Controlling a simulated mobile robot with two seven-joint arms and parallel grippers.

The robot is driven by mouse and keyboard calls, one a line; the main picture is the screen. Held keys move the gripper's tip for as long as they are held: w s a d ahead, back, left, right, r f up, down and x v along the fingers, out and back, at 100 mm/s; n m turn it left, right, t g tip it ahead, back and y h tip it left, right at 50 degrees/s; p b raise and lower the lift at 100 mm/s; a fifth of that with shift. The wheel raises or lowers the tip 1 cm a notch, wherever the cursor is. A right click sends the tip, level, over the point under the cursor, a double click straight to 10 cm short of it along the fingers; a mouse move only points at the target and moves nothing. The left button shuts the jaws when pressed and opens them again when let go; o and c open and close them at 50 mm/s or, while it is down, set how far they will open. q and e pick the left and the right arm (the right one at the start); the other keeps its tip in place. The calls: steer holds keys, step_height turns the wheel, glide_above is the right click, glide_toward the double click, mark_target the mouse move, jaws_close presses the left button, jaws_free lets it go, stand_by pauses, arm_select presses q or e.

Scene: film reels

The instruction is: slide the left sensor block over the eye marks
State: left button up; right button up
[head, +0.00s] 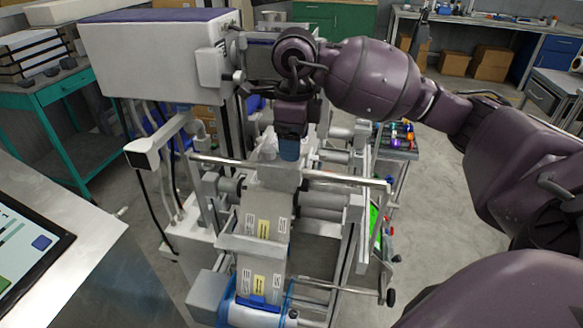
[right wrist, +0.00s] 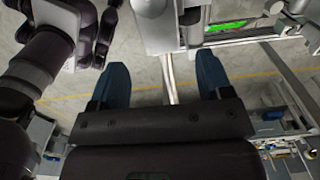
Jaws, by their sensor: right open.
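My right gripper (head: 289,152) is over the machine's front rail, with its blue fingers pointing down. In the right wrist view the two fingers (right wrist: 162,80) are spread apart, with a thin pale rod and floor showing between them. A grey block (head: 284,175) on the rail sits just below the fingers; I take it for the left sensor block, but cannot tell for sure. I cannot tell if the fingers touch it. The film web (head: 263,222) runs down below it with white and yellow printed labels. Separate eye marks are too small to make out. My left gripper is not seen.
The rail (head: 340,179) crosses the machine front. A white cabinet (head: 155,55) stands upper left, and a crossbar (head: 255,246) spans the film. A green screen (head: 375,218) is at the right. A metal table with a touch panel (head: 25,245) is at lower left.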

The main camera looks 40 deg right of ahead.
mark_target(316, 171)
step_height(316, 171, down, 7)
steer(key=shift+w+r, duration=0.1)
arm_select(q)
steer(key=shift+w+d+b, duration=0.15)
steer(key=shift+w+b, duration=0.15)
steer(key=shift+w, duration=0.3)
arm_select(e)
steer(key=shift+f, duration=0.5)
steer(key=shift+c, duration=0.3)
steer(key=shift+f, duration=0.1)
steer(key=c, duration=1.1)
steer(key=shift+o, duration=0.2)
steer(key=s+d+p, duration=0.1)
steer(key=s+d, duration=0.2)
steer(key=shift+s, duration=0.35)
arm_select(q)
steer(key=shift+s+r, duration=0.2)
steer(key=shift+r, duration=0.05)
arm_select(e)
steer(key=shift+s+d+f, duration=0.15)
steer(key=shift+s+d, duration=0.15)
steer(key=shift+s, duration=0.1)
